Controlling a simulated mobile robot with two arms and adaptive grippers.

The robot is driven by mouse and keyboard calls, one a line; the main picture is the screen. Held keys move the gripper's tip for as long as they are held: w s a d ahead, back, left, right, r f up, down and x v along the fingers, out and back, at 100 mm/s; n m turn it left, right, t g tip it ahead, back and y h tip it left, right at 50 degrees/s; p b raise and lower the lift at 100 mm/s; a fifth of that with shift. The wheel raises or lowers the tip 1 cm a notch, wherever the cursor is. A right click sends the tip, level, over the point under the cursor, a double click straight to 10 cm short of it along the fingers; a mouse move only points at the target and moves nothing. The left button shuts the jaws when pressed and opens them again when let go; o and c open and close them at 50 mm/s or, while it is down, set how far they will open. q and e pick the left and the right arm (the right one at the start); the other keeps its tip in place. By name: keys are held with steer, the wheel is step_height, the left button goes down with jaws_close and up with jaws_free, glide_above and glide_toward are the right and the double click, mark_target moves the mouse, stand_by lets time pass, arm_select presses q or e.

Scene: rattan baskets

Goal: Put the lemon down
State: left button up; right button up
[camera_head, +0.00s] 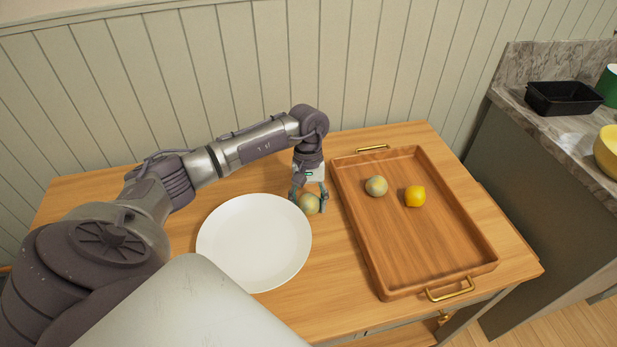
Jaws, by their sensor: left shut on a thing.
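My left gripper (309,202) is shut on a round greenish-yellow fruit (309,204), between the white plate (225,252) and the wooden tray (384,289). The fruit is low over the table, close to the plate's right rim; I cannot tell whether it touches the table. A bright yellow lemon (415,196) lies in the tray, apart from the gripper. A similar greenish round fruit (376,187) lies to the lemon's left in the tray. The plate is empty. My right gripper is not in view.
The wooden table (330,313) stands against a panelled wall (230,75). The tray has raised walls and brass handles. A counter (552,138) at the right holds a black pan (563,97), a yellow bowl (606,152) and a green container (608,84). The tray's front part is clear.

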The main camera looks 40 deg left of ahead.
arm_select(q)
steer(key=shift+f, duration=0.15)
steer(key=o, duration=1.3)
